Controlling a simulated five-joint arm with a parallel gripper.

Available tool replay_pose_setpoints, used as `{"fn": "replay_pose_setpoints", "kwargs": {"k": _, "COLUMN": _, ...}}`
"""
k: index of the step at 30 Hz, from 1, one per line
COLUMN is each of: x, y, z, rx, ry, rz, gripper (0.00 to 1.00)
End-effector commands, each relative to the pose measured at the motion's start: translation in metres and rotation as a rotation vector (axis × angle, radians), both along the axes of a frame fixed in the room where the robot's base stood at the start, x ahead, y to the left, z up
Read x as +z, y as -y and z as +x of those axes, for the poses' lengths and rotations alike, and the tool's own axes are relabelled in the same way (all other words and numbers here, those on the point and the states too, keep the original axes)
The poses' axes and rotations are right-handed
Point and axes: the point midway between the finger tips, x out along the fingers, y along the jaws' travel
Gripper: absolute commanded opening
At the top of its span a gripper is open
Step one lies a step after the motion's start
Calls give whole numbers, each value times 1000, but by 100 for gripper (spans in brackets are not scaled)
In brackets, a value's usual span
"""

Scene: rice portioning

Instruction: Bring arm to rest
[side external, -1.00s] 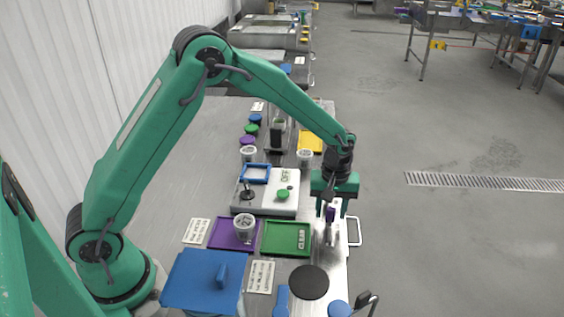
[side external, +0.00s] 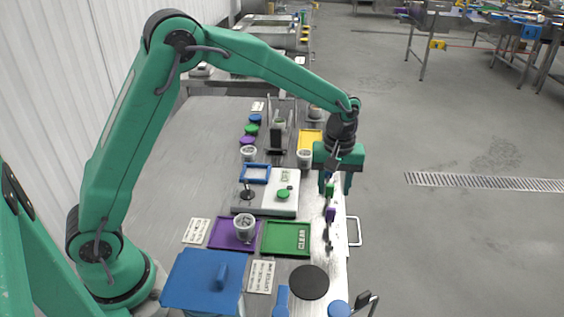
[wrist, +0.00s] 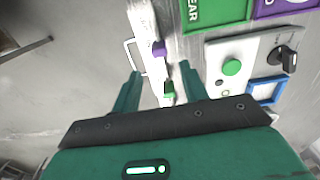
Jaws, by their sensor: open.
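My gripper (side external: 336,186) hangs over the right edge of the steel table, pointing down, open and empty. In the wrist view its two fingers (wrist: 160,74) stand apart. Below them, small tools with a purple handle (wrist: 158,48) and a green handle (wrist: 169,89) lie along the table edge. The purple handle (side external: 330,214) and green handle (side external: 330,190) also show in the side view, the green one close to the fingertips. I cannot tell how much height separates them.
A green tray marked CLEAR (side external: 287,252) and a purple tray (side external: 224,246) with a cup (side external: 244,227) lie nearby. A scale-like panel (side external: 263,206) has a green button. A wire handle (side external: 355,231) juts past the edge. Open floor is to the right.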

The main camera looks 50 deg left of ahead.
Motion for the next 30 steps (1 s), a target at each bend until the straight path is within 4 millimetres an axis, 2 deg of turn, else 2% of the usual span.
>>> {"fn": "replay_pose_setpoints", "kwargs": {"k": 8, "x": 1, "y": 0, "z": 0, "rx": -2, "ry": 2, "rz": -1, "gripper": 44}}
{"fn": "replay_pose_setpoints", "kwargs": {"k": 14, "x": 15, "y": -5, "z": -7, "rx": -29, "ry": 21, "rz": -4, "gripper": 44}}
{"fn": "replay_pose_setpoints", "kwargs": {"k": 20, "x": 46, "y": -18, "z": -25, "rx": -98, "ry": 67, "rz": -8, "gripper": 44}}
{"fn": "replay_pose_setpoints", "kwargs": {"k": 30, "x": 100, "y": -43, "z": -74, "rx": -256, "ry": 166, "rz": 0, "gripper": 44}}
